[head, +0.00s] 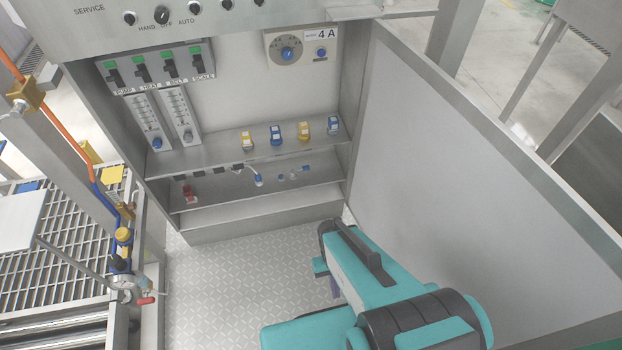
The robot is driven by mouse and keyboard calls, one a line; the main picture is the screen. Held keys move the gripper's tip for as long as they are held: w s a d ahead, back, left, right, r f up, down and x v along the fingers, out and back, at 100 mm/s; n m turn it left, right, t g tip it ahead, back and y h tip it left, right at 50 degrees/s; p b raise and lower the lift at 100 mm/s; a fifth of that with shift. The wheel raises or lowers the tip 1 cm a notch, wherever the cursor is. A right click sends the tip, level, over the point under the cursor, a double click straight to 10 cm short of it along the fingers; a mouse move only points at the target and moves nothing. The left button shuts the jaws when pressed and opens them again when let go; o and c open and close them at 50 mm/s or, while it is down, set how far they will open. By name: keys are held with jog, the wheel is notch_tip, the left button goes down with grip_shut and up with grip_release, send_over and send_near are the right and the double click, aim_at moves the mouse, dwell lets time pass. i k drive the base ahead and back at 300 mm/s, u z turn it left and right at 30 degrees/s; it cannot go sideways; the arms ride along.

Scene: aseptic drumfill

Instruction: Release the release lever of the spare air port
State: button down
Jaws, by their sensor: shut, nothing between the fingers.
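Small air fittings sit along the cabinet's lower ledge (225,187). A pale fitting with a blue end (257,178) hangs near its middle, and small blue and grey fittings (294,174) are to the right. A red fitting (190,194) is at the left end. Labels there are too small to read, so I cannot tell which is the spare air port or make out its release lever. My gripper (326,274) is shut and empty at the end of my teal arm, below and right of the ledge, apart from all fittings. Its fingertips are partly hidden by the arm.
Yellow and blue valves (276,135) stand on the upper shelf. Two flow meters (164,119) and several switches (160,68) are at upper left. The open cabinet door (460,165) walls off the right side. Patterned floor (235,270) below the cabinet is clear.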

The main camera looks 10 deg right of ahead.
aim_at(293, 172)
jog(key=z, duration=0.15)
jog(key=k, duration=0.85)
jog(key=u, duration=1.55)
jog(key=i, duration=1.1)
jog(key=z, duration=0.2)
